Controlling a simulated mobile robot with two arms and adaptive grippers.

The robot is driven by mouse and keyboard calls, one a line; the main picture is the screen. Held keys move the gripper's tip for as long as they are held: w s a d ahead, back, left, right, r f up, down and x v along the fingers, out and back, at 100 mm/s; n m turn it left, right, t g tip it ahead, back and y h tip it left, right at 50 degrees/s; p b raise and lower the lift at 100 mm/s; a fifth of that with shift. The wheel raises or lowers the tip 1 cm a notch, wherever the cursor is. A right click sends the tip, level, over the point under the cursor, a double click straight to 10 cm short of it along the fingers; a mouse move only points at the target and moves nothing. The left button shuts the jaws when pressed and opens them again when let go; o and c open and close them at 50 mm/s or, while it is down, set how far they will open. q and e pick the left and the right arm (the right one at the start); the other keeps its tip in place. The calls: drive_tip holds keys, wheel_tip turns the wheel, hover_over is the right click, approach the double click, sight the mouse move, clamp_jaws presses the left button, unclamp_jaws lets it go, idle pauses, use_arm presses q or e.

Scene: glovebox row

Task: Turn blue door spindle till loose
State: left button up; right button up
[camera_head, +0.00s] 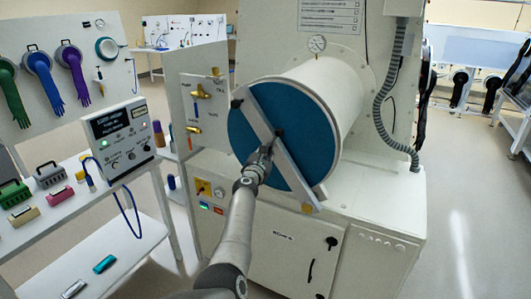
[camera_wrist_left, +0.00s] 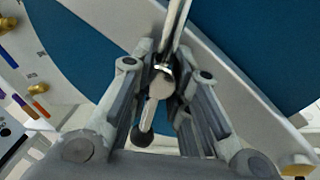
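The blue round door (camera_head: 298,122) closes the end of a white horizontal cylinder. A light grey bar (camera_head: 297,183) crosses it diagonally, with the spindle near its middle. A black knob (camera_head: 279,133) of the spindle's handle shows just above my left gripper (camera_head: 266,152). In the left wrist view, the spindle's metal hub (camera_wrist_left: 163,77) and thin handle rod lie between the fingers of my left gripper (camera_wrist_left: 168,85). The fingers appear closed against it from both sides. The rod's black ball end (camera_wrist_left: 141,138) hangs below, between the fingers. The right gripper is not in view.
A brass valve panel (camera_head: 201,92) stands left of the door. A white cabinet (camera_head: 292,255) is below it, and a ribbed grey hose (camera_head: 380,105) hangs to the right. At left, a bench holds a control box (camera_head: 122,137). The floor at right is clear.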

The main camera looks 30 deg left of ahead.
use_arm(q)
drive_tip(key=shift+o, duration=0.9)
drive_tip(key=shift+r, duration=0.1)
drive_tip(key=v, duration=0.7)
drive_tip(key=shift+s, duration=0.25)
